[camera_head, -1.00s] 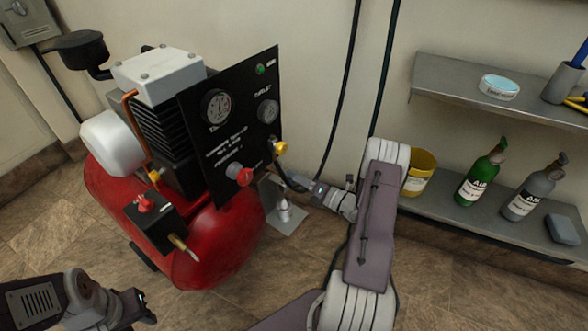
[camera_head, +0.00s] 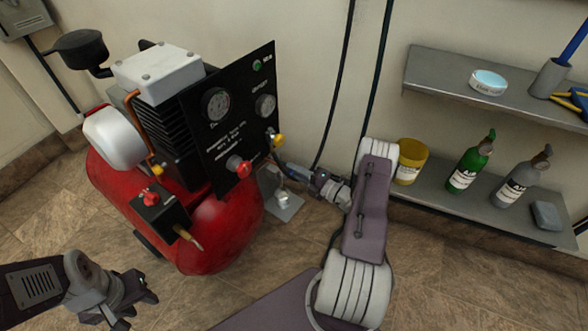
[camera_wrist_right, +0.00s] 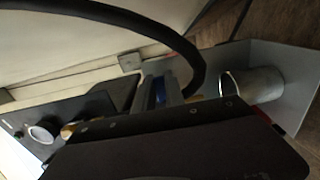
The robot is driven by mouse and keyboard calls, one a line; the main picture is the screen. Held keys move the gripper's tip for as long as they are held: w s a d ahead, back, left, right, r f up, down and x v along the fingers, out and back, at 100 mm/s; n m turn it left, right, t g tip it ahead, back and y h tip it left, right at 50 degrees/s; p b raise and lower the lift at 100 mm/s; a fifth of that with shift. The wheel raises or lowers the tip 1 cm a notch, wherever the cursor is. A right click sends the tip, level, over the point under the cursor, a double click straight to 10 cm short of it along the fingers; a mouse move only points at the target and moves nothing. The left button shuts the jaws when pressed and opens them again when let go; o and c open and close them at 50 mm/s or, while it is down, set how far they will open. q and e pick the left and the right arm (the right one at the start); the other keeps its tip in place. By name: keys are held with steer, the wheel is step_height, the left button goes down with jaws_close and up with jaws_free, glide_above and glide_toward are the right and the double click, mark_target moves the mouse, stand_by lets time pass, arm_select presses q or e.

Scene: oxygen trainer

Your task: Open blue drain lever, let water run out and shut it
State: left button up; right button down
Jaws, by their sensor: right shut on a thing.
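The blue drain lever (camera_wrist_right: 158,93) shows as a small blue piece between the grey fingers of my right gripper (camera_wrist_right: 168,92) in the right wrist view. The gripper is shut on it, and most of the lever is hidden. In the head view my right gripper (camera_head: 287,171) reaches behind the right edge of the compressor's black gauge panel (camera_head: 225,140), where the lever cannot be made out. A metal cup (camera_wrist_right: 256,85) stands on a grey plate below. I cannot see whether water runs. My left gripper (camera_head: 138,306) is open and empty at the lower left.
The red compressor tank (camera_head: 225,235) stands on the tiled floor at left. A black hose (camera_wrist_right: 140,22) arches close over my right gripper. Shelves on the right hold a yellow tub (camera_head: 411,163), a green bottle (camera_head: 468,168) and a grey bottle (camera_head: 518,180).

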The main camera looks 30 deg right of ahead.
steer(key=shift+f, duration=0.1)
stand_by(0.3)
steer(key=c, duration=1.4)
jaws_free()
steer(key=p+v, duration=0.3)
steer(key=v, duration=0.6)
steer(key=shift+p, duration=0.4)
